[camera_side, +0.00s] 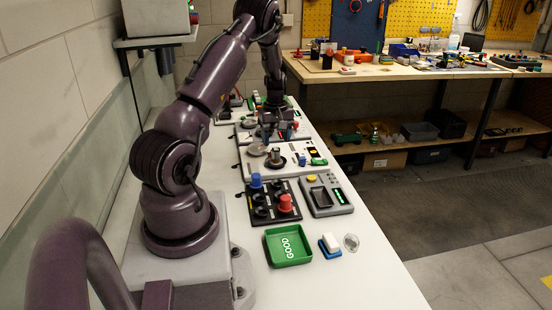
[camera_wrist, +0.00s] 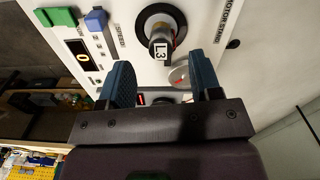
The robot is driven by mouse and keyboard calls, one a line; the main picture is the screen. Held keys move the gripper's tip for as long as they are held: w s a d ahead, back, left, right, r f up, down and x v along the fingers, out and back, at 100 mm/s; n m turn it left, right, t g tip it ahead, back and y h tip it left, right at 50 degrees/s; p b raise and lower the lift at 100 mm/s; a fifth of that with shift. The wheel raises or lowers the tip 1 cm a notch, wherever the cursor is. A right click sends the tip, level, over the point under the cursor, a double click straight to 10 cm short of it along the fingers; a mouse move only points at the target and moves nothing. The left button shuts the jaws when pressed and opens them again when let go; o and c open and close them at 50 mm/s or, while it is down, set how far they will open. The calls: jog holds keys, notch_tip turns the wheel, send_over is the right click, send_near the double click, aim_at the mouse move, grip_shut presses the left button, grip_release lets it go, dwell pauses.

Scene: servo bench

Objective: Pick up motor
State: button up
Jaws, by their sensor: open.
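The motor (camera_wrist: 160,48), a small metal and dark cylinder with a white L3 label, sits in the black ring of the white motor stand (camera_wrist: 206,22) in the wrist view. In the side view the motor (camera_side: 275,154) stands upright on the stand in mid bench. My gripper (camera_wrist: 160,66) is open, with one blue finger left and one right of the motor's line in the wrist view. Nothing is between the fingers that I can see as held. In the side view my gripper (camera_side: 268,134) is above and behind the motor, small and partly lost among other parts.
On the stand are a round gauge (camera_wrist: 178,77), a blue knob (camera_wrist: 96,20) and a green block (camera_wrist: 56,17). Nearer on the bench are a black rack (camera_side: 270,212) with blue and red caps, a grey meter (camera_side: 326,196) and a green GOOD tray (camera_side: 288,245).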

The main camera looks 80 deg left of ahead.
aim_at(276, 149)
notch_tip(276, 149, down, 5)
jog(key=c, duration=1)
jog(key=shift+c, duration=0.2)
jog(key=shift+r, duration=0.1)
